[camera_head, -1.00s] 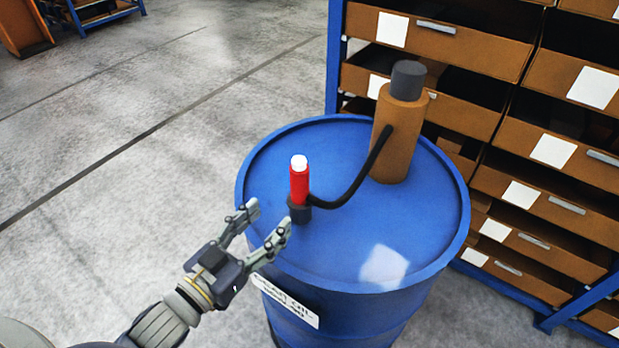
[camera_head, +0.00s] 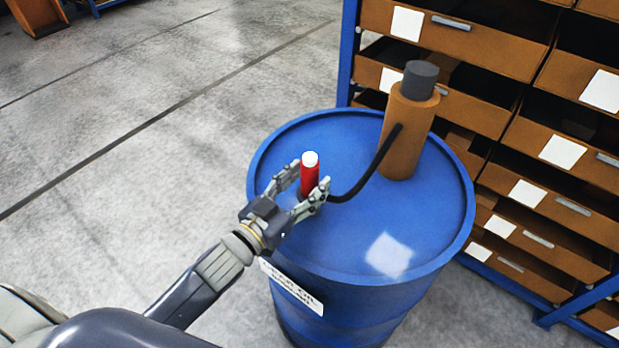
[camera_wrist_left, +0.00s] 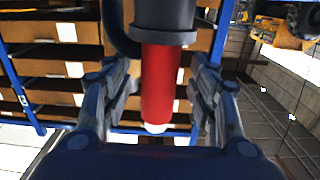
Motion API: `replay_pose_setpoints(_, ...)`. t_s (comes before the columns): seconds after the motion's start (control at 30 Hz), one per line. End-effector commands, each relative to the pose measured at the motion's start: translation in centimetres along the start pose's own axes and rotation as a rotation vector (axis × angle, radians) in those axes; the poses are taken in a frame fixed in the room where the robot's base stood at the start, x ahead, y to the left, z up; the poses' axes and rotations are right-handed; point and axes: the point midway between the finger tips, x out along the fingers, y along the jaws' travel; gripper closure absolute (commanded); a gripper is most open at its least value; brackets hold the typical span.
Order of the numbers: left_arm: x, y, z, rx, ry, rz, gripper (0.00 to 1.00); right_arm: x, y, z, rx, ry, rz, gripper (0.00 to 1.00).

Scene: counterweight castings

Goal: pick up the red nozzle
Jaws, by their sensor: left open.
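The red nozzle (camera_head: 310,178) with a white tip stands upright on the blue drum's lid (camera_head: 345,240). A black hose (camera_head: 368,172) joins its base to a brown cylinder with a dark grey cap (camera_head: 408,125). My left gripper (camera_head: 311,180) is open, with one finger on each side of the nozzle. In the left wrist view the red nozzle (camera_wrist_left: 160,85) lies between the two open fingers (camera_wrist_left: 160,100), with a gap visible on both sides. Its dark collar shows there too. In the head view the fingers and palm hide the nozzle's base. My right gripper is not in view.
A blue-framed shelf with brown drawers (camera_head: 485,45) stands close behind and right of the drum. The brown cylinder and hose occupy the lid's right and back. The lid's front right is clear apart from a pale patch (camera_head: 389,255). Open grey floor lies left.

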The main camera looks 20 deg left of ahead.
Motion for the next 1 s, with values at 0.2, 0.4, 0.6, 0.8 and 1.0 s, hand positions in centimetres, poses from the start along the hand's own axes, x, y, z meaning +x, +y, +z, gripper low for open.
replay_pose_setpoints(0.2, 1.41, 0.04, 0.0, -0.001, 0.0, 0.001, 0.46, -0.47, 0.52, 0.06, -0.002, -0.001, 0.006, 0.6)
replay_pose_setpoints(0.4, 1.39, 0.05, 0.06, -0.001, 0.0, 0.001, 0.49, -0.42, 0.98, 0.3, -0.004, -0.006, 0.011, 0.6)
replay_pose_setpoints(0.6, 1.37, 0.04, 0.05, -0.001, 0.0, 0.001, 0.88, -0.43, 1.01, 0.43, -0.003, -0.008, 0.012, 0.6)
replay_pose_setpoints(0.8, 1.39, 0.05, -0.17, 0.0, 0.005, 0.002, 0.88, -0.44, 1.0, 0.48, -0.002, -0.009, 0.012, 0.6)
replay_pose_setpoints(1.0, 1.41, 0.05, -0.82, 0.001, 0.008, 0.002, 0.88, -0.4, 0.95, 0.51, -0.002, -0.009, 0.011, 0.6)
